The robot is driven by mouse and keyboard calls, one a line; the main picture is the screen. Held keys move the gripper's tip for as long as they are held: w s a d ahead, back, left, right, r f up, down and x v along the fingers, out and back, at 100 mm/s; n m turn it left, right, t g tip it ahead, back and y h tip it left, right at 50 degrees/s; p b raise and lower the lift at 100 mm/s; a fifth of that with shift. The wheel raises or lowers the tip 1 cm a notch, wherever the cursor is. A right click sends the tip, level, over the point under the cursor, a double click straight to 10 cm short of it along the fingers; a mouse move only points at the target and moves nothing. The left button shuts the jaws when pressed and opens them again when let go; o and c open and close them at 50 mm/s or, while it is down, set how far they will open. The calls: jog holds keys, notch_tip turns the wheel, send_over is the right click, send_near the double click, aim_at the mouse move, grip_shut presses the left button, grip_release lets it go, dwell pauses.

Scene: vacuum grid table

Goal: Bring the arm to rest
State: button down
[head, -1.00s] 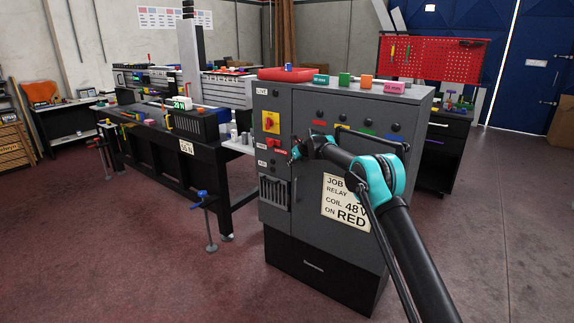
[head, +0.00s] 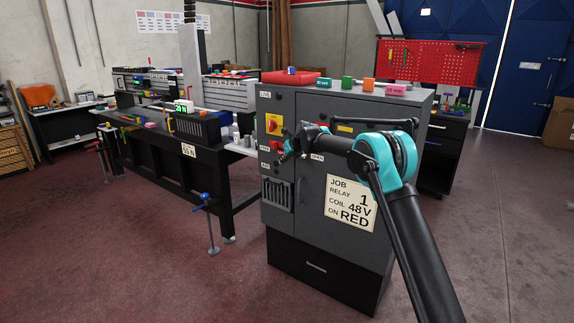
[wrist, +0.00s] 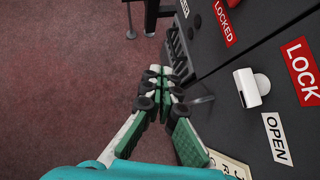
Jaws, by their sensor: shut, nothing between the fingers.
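My arm reaches up from the lower right in the head view. My gripper (head: 286,152) is in front of the grey cabinet (head: 330,250), near its red and yellow switch and the "OPEN" label. In the wrist view my gripper (wrist: 167,78) has its fingertips together, with nothing between them. It points along the cabinet front, over the red-brown floor. I cannot tell whether it touches the cabinet.
A white knob (wrist: 251,88) and red "LOCK" label (wrist: 303,72) are right of the gripper. A red tray (head: 297,77) and colored blocks stand on the cabinet. The black bench (head: 160,155) is left. Floor (head: 120,250) in front is clear.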

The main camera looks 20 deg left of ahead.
jog(key=s+d+r+n+h, duration=0.1)
jog(key=s+d+n, duration=0.35)
jog(key=d, duration=0.75)
jog(key=s+d+n+h, duration=0.1)
jog(key=s+d+n, duration=0.4)
jog(key=d, duration=0.7)
jog(key=s+d+r+n+h, duration=0.1)
jog(key=s+d+n+h, duration=0.15)
jog(key=s+d, duration=0.7)
jog(key=s+d+f+n, duration=0.4)
jog(key=s+d, duration=0.4)
jog(key=s, duration=0.3)
jog(key=s+d+f+n+h, duration=0.1)
jog(key=s+d+f+n, duration=0.4)
jog(key=s+d, duration=0.4)
jog(key=s+d+f+n+g+h, duration=0.1)
jog(key=s+d+f+n, duration=0.3)
jog(key=s+d, duration=0.5)
jog(key=s, duration=0.3)
jog(key=shift+s+d+f+n, duration=0.25)
jog(key=shift+s+f+n, duration=0.05)
jog(key=shift+s+f, duration=0.1)
jog(key=shift+r+h, duration=0.1)
jog(key=shift+h, duration=0.15)
